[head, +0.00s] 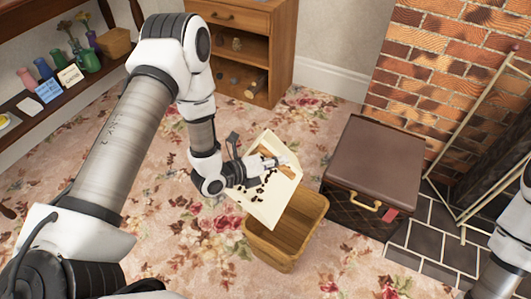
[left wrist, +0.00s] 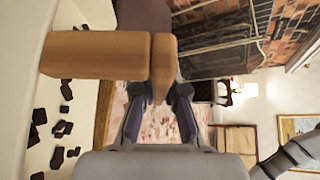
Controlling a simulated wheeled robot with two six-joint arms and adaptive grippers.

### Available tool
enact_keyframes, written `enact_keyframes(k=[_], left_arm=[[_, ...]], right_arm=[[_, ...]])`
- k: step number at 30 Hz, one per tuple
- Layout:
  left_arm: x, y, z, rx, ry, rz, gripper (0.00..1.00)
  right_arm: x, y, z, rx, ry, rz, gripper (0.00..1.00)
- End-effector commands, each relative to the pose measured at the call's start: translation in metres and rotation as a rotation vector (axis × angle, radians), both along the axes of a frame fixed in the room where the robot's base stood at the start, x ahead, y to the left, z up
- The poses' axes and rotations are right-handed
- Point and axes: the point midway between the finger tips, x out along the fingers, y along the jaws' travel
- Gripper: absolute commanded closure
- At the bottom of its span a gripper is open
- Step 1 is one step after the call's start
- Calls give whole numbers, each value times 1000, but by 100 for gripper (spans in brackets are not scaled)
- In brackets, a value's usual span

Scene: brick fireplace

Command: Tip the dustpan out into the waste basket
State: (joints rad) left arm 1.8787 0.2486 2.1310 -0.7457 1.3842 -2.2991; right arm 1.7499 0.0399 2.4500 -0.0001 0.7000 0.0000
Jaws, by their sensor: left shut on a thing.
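The cream dustpan (head: 262,212) is in the middle of the head view, with dark bits (head: 252,194) scattered on it. My left gripper (head: 277,163) is shut on its wooden handle, which shows large in the left wrist view (left wrist: 95,55). The dustpan is held over the left and far side of the brown waste basket (head: 262,254) and hides part of its rim. In the left wrist view the pan (left wrist: 25,85) fills the left edge, with dark bits still on it. I see no bits in the visible part of the basket. My right gripper is out of view.
A brown case (head: 375,158) stands right of the basket, beside the brick fireplace (head: 430,75) and dark tiled hearth (head: 435,245). A wooden cabinet (head: 245,50) is at the back. A shelf with vases and cards (head: 70,75) is at left. Flowered carpet (head: 185,250) is open left of the basket.

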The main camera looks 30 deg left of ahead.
Motion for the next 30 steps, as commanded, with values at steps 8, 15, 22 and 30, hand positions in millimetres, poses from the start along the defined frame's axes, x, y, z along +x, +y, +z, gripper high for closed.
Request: enact_keyframes(k=[8,15,22,30], left_arm=[[-2,-42,0,235,-14,-8,100],[-3,-72,-1,413,-24,-8,100],[-4,-81,-3,478,-26,0,100],[-3,-81,-4,478,-26,0,100]], right_arm=[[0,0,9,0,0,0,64],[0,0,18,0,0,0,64],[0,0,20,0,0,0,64],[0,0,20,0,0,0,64]])
